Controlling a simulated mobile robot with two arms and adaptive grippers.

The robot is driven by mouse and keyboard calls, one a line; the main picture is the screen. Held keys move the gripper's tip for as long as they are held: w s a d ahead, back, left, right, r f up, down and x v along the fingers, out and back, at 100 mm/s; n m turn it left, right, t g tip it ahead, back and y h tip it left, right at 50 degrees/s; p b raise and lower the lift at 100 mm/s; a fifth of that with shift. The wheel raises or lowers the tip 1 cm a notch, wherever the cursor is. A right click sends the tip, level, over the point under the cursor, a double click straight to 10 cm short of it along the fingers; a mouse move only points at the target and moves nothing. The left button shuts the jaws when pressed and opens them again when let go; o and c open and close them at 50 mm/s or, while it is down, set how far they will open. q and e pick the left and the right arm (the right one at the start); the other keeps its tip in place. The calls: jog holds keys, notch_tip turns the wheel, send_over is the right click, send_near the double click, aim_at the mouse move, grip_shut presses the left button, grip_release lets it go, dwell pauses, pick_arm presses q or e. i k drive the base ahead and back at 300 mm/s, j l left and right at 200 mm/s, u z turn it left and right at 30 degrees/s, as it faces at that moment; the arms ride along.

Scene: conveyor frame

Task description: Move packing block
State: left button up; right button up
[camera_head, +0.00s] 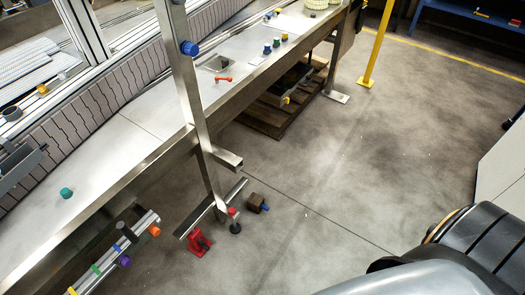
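A small dark brown block (256,202) with a blue part at its right side lies on the grey floor, right of the metal post's foot. I cannot tell for certain that it is the packing block. Neither of my grippers shows in the head view. Only large grey and black rounded parts, which look like my own arm or body, fill the lower right corner.
A steel conveyor frame (95,200) runs from lower left to top, with a metal post (186,95) in front. A red clamp-like part (199,241) sits by the post's foot. A wooden pallet (263,120) lies under the frame. The middle floor is clear.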

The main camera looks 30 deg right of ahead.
aim_at(255, 202)
jog(key=z, duration=0.8)
jog(key=i+l, duration=0.7)
jog(key=i, duration=0.25)
